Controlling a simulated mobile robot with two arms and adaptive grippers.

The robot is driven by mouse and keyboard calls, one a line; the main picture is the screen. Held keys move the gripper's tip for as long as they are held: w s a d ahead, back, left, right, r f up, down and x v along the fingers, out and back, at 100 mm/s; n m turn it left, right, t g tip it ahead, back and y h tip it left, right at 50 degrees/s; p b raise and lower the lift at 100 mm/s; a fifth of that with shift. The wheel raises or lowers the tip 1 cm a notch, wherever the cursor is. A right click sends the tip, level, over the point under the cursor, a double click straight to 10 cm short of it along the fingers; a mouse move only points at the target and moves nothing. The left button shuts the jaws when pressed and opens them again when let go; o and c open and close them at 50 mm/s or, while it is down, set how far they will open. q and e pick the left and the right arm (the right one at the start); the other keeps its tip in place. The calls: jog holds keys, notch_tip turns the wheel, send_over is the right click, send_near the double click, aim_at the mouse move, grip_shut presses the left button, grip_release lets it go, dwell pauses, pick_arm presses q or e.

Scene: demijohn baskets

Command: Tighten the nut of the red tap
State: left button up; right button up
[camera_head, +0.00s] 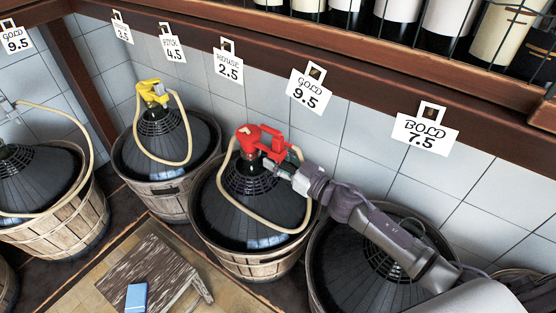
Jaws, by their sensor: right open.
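The red tap (251,134) sits on top of a dark demijohn (236,187) in a wooden basket, near the middle of the head view. A pale hose loops from the tap down around the demijohn. My right arm comes in from the lower right, and my right gripper (279,160) is at the right side of the red tap. The gripper is open, its fingers close to the tap's body. I cannot tell whether they touch it. The nut is not clearly visible; the tap and gripper crowd that spot. My left gripper is out of view.
A demijohn with a yellow tap (153,92) stands to the left, another basket (62,220) at far left. A demijohn (340,265) lies under my right forearm. A small wooden table (150,268) stands in front. Price cards hang from the shelf beam (330,66) above.

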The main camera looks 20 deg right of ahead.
jog(key=c, duration=0.7)
grip_shut()
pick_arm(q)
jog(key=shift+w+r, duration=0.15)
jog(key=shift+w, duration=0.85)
